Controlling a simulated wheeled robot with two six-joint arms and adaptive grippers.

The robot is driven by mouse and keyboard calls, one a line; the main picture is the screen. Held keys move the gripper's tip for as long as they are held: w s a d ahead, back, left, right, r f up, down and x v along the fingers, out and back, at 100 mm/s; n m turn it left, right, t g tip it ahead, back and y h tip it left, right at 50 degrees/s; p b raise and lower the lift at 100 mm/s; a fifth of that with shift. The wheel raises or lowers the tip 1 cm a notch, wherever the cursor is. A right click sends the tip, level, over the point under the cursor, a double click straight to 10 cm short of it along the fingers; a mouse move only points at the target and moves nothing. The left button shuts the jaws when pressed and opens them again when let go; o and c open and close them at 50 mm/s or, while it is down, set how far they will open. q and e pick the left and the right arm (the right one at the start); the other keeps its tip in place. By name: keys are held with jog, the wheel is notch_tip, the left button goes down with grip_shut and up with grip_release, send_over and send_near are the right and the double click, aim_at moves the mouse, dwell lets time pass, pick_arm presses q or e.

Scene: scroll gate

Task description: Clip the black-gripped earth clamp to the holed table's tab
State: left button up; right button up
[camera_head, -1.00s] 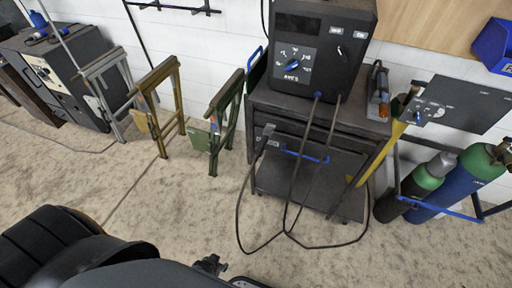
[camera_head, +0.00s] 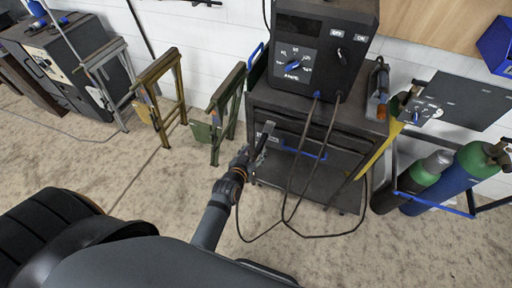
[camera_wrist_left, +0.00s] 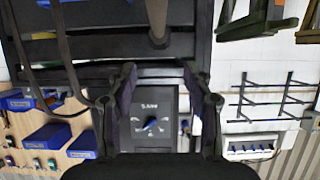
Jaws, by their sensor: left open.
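A grey clamp (camera_head: 265,132) is at the left front edge of the dark welding cart, with a dark cable running down from that area. Its grip is largely hidden behind my left gripper (camera_head: 255,150), so its colour is unclear. My left gripper is beside the clamp and overlaps it in the picture; I cannot tell whether they touch. In the left wrist view the gripper (camera_wrist_left: 162,95) has its fingers wide apart, with a blurred grey-brown rod (camera_wrist_left: 157,22) beyond them. I cannot make out a holed table or its tab. My right gripper is not in view.
The welding machine (camera_head: 325,45) stands on the cart (camera_head: 350,117), with cables hanging in front. Green (camera_head: 228,110) and yellow (camera_head: 165,95) folding stands are to the left. Gas cylinders (camera_head: 440,178) stand at the right. The floor in front is mostly free.

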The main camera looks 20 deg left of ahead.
aim_at(262, 140)
pick_arm(q)
jog(key=x, duration=1)
jog(key=shift+c, duration=0.3)
jog(key=shift+f, duration=0.1)
grip_shut()
jog(key=shift+s+f+p, duration=0.15)
jog(key=shift+s+p, duration=0.05)
jog(key=shift+p, duration=0.1)
dwell(0.4)
